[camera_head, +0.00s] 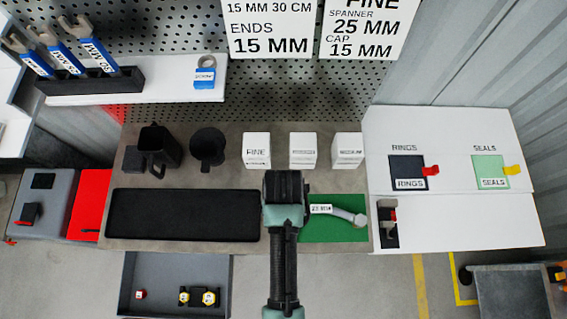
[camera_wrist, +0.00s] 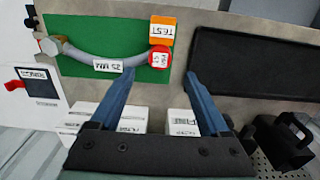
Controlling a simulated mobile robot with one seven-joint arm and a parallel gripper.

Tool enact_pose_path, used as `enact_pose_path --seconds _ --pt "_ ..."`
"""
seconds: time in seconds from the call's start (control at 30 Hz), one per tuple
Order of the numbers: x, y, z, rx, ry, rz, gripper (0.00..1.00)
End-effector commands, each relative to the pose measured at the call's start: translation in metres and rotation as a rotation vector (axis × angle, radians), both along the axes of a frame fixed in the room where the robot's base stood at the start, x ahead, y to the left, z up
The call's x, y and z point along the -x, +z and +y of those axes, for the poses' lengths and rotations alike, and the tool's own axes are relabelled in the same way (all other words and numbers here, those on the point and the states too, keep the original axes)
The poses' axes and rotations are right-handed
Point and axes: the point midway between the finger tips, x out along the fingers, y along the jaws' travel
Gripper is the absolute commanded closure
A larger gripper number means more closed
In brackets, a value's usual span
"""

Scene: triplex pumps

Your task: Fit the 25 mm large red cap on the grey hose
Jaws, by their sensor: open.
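The grey hose (camera_wrist: 108,64), with a white 25 MM tag, lies curved on the green mat (camera_wrist: 95,25) in the wrist view. It also shows in the head view (camera_head: 340,212), its left part hidden by my arm. A red cap (camera_wrist: 160,57) with a white label is at the hose's right end in the wrist view, beside an orange TEST block (camera_wrist: 162,30); I cannot tell how far it is seated. The hose's other end has a metal fitting (camera_wrist: 48,45). My gripper (camera_wrist: 160,75) is open and empty, its fingertips pointing toward the cap end, apparently above it.
A black tray (camera_head: 185,215) lies left of the mat. White boxes (camera_head: 257,150) and black cups (camera_head: 208,147) stand behind. An open drawer (camera_head: 150,270) below holds a small red piece (camera_head: 140,293) and yellow-black pieces. White panels with RINGS and SEALS bins (camera_head: 490,171) are at right.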

Motion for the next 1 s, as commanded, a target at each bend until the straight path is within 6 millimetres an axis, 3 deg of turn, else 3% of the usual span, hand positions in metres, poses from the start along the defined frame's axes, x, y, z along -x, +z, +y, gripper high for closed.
enact_pose_path --seconds 0.2,0.4,1.0 --pt "-0.001 0.037 0.000 0.000 0.000 -0.004 0.20" --pt "0.000 0.054 0.000 0.000 0.000 0.000 0.20" --pt "0.000 0.056 0.000 0.000 0.000 0.001 0.20"
